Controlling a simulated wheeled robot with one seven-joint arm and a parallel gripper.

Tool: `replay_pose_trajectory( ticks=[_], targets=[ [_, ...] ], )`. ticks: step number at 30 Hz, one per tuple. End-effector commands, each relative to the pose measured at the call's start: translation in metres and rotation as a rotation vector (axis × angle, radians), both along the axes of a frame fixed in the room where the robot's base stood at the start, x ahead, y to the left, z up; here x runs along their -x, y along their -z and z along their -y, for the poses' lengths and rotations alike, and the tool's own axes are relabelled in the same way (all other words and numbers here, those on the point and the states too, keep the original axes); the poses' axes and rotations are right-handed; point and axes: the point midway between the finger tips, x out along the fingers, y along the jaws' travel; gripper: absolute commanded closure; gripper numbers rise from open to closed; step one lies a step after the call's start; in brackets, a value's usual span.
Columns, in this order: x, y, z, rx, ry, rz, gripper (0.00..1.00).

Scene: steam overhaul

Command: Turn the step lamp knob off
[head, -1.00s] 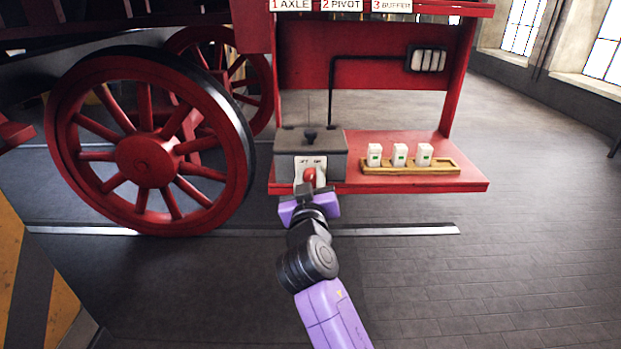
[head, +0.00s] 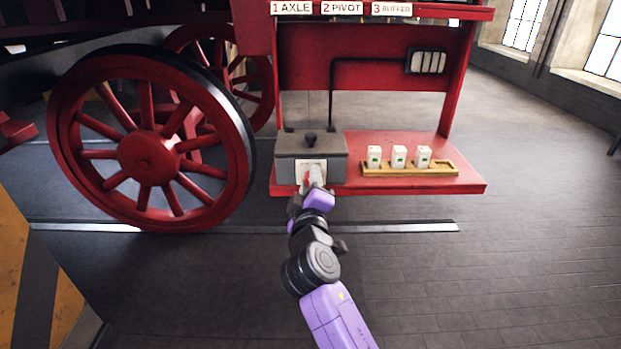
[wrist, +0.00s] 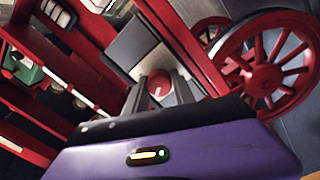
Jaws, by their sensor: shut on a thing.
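The grey control box (head: 311,143) stands on the red step, with a white plate (head: 312,164) on its front. The red knob (head: 307,177) sits on this plate and is partly hidden by my gripper (head: 313,187). In the wrist view my gripper's two dark fingers (wrist: 158,92) stand on either side of the rounded red knob (wrist: 159,83) and are shut on it. The gripper is rolled to a slant. The plate's lettering is not readable now. The step lamp (head: 428,61) on the red back panel shows several pale segments.
A yellow tray (head: 451,168) to the right of the box holds three white blocks with green marks (head: 399,157). A large red spoked wheel (head: 147,158) stands close on the left. The floor to the right is clear.

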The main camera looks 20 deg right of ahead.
Motion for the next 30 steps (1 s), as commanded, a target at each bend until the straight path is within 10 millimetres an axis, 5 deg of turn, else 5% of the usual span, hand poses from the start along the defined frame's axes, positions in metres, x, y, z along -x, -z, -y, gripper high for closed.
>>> replay_pose_trajectory(
  ticks=[19, 20, 23, 30],
  targets=[
    [0.0003, 0.0016, -0.0012, 0.052, -0.001, -0.019, 1.00],
    [0.0003, 0.0017, -0.0011, 0.052, -0.001, -0.019, 0.68],
    [0.0003, 0.0015, -0.0010, 0.051, -0.001, -0.018, 0.48],
    [0.0001, 0.0007, -0.0005, 0.050, -0.001, -0.017, 0.48]
  ],
)
